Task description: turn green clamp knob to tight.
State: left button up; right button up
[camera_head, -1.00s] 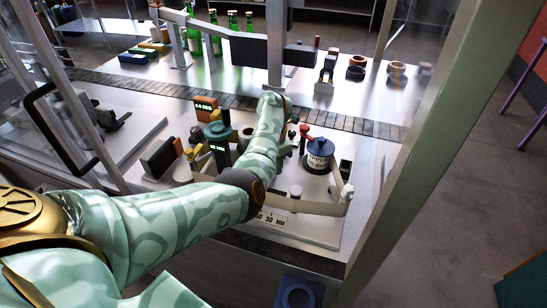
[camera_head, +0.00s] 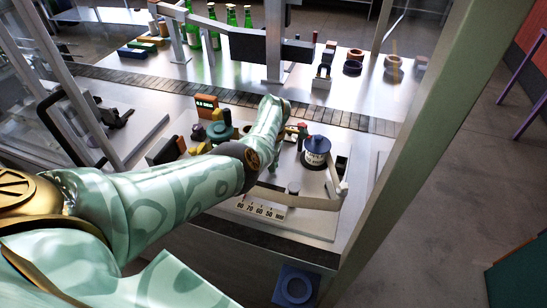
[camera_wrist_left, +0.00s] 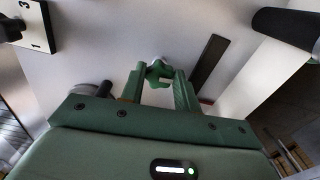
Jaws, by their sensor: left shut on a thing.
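The green clamp knob (camera_wrist_left: 158,72) is a small lobed knob in the left wrist view. It sits between the two green fingers of my left gripper (camera_wrist_left: 160,84), which are shut on it. In the head view my left arm comes in from the left and bends down at the middle of the bench. There its own wrist and forearm hide the fingers and the knob. I cannot read how far the knob is turned. My right gripper is in neither view.
A blue-lidded pot (camera_head: 316,151) stands right of my wrist. A number scale (camera_head: 262,209) lies at the bench's front. A dark green round part (camera_head: 219,131) and an orange display (camera_head: 206,103) are behind my forearm. A pale frame post (camera_head: 440,120) rises at right.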

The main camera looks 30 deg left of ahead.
pick_arm(q)
jog(key=shift+m, duration=0.5)
jog(key=o, duration=1)
notch_tip(320, 180, up, 8)
jog(key=p, duration=0.4)
jog(key=shift+p, duration=0.35)
notch_tip(320, 180, up, 8)
jog(key=shift+r+p, duration=0.2)
jog(key=shift+p, duration=0.85)
